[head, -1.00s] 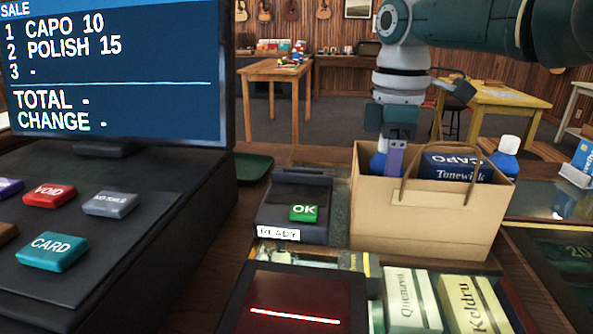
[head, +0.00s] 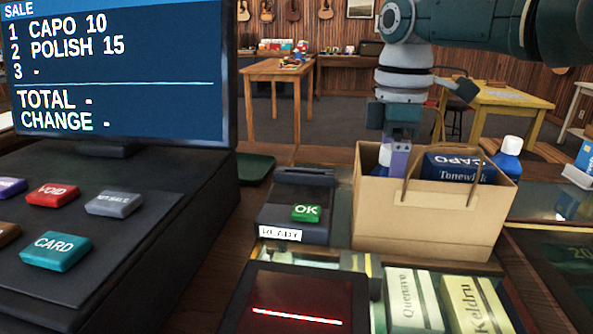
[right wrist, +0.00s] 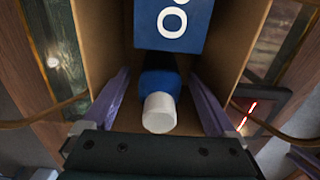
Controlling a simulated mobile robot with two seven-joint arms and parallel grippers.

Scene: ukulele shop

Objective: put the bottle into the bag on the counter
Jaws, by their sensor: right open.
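A blue bottle with a white cap (head: 385,154) is inside the brown paper bag (head: 425,220) at its left end; the bag wall hides its lower part. In the right wrist view the bottle (right wrist: 160,105) lies between the purple fingers of my right gripper (right wrist: 158,78), with a gap on each side. My right gripper (head: 398,158) is open, its fingers at the bag's mouth around the bottle. My left gripper is not in view.
Another blue bottle with a white cap (head: 508,160) stands behind the bag's right end. The card reader (head: 295,205) is left of the bag, and the scanner (head: 296,295) is in front. The register (head: 110,200) fills the left. The bag's handle (head: 410,160) rises near my gripper.

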